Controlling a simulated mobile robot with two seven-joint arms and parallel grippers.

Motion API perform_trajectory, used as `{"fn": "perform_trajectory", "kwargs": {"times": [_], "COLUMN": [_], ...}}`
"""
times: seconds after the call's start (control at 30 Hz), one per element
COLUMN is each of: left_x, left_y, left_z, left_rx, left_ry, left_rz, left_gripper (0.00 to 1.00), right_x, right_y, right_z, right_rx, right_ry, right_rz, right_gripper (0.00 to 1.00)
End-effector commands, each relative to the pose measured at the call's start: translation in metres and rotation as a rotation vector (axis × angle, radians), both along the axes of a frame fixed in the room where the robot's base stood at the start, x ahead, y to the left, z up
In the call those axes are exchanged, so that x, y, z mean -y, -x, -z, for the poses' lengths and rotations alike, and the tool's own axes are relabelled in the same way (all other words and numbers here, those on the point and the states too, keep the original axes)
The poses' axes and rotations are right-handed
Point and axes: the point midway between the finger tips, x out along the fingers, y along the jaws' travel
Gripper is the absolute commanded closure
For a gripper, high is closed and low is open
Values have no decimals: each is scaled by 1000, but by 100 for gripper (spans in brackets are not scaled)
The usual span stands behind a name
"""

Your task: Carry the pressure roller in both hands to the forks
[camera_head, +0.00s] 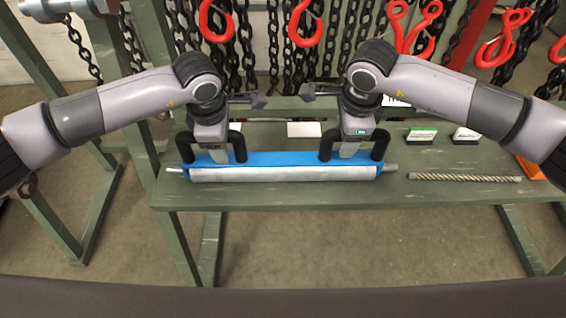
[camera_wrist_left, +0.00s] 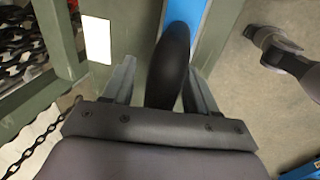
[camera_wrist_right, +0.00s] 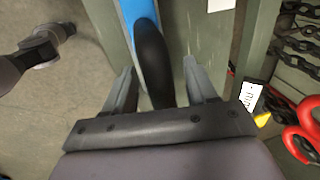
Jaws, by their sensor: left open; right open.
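The pressure roller (camera_head: 285,175) is a pale grey cylinder on a blue frame with two black handles, lying lengthwise along the front of the green bench. My left gripper (camera_head: 212,157) is over its left handle; in the left wrist view the black handle (camera_wrist_left: 172,60) stands between the open fingers. My right gripper (camera_head: 350,151) is over the right handle; in the right wrist view that handle (camera_wrist_right: 153,60) stands between the open fingers, with gaps beside it. I cannot make out the forks.
The green bench (camera_head: 440,193) also carries a twisted metal rod (camera_head: 465,177) and two small blocks (camera_head: 422,136) at the right. Chains and red hooks (camera_head: 305,25) hang behind. Pale labels (camera_head: 304,130) lie behind the roller. The floor in front is clear.

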Motion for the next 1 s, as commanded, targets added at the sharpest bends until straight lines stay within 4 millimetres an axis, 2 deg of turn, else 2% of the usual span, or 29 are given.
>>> {"fn": "perform_trajectory", "kwargs": {"times": [0.07, 0.1, 0.17, 0.2, 0.27, 1.0], "left_x": [0, 0, 0, 0, 0, 0], "left_y": [0, 0, 0, 0, 0, 0], "left_z": [0, 0, 0, 0, 0, 0], "left_rx": [0, -1, -1, -1, -1, -1], "left_ry": [0, 0, 0, 0, 0, 0], "left_rz": [0, 0, 0, 0, 0, 0], "left_gripper": [42, 48, 68, 81, 100, 100], "right_x": [0, 0, 0, 0, 0, 0], "right_y": [0, 0, 0, 0, 0, 0], "right_z": [0, 0, 0, 0, 0, -1], "right_rx": [0, 0, 0, 0, 0, 0], "right_ry": [0, 0, 0, 0, 0, -1], "right_rz": [0, 0, 0, 0, 0, 0], "right_gripper": [43, 50, 69, 82, 100, 100]}}
